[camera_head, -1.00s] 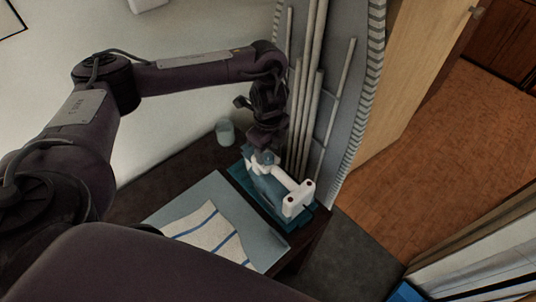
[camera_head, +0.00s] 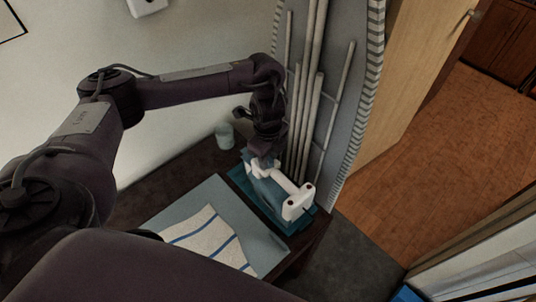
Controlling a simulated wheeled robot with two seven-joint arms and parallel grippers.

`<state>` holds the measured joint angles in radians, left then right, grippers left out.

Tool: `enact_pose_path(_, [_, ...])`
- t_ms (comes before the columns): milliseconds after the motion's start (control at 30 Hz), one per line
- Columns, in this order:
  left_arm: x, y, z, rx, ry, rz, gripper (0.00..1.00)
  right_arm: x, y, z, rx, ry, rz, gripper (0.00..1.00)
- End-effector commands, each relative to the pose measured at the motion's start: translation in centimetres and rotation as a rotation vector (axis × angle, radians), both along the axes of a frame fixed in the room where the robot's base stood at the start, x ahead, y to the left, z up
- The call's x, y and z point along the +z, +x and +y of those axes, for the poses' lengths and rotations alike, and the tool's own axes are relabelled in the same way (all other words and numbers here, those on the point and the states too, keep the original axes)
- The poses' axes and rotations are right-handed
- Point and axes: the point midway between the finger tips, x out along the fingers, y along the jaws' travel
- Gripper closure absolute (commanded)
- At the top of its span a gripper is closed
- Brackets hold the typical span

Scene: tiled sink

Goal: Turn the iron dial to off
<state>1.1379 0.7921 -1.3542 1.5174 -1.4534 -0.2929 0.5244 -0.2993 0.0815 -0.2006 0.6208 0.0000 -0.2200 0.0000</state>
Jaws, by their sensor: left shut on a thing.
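The iron (camera_head: 296,203), white and blue, sits on a teal base (camera_head: 250,190) at the right end of the dark table. My left gripper (camera_head: 262,158) comes down from above at the iron's far end. It is shut on the iron's dial, a small part at that end mostly hidden by the fingers. The dial's setting cannot be read. My right gripper is not in view.
A light blue board (camera_head: 215,195) with a striped cloth (camera_head: 208,240) lies left of the iron. A pale cup (camera_head: 224,135) stands behind, near the wall. A folded ironing board (camera_head: 345,90) leans close on the right.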

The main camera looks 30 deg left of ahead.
Motion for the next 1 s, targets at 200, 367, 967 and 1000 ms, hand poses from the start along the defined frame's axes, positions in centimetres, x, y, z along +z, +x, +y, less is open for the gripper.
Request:
enact_pose_path(200, [0.4,-0.1,-0.1,0.178,-0.001,0.002,0.92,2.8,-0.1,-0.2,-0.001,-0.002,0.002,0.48])
enact_pose_path(367, [0.1,0.0,0.0,0.217,0.000,-0.001,0.92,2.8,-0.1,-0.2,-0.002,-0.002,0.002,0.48])
enact_pose_path(967, [0.0,0.0,0.0,0.214,0.000,-0.001,0.47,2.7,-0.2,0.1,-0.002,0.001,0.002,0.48])
enact_pose_path(1000, [0.1,0.0,0.0,0.214,0.000,-0.001,0.47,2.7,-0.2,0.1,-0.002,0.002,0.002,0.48])
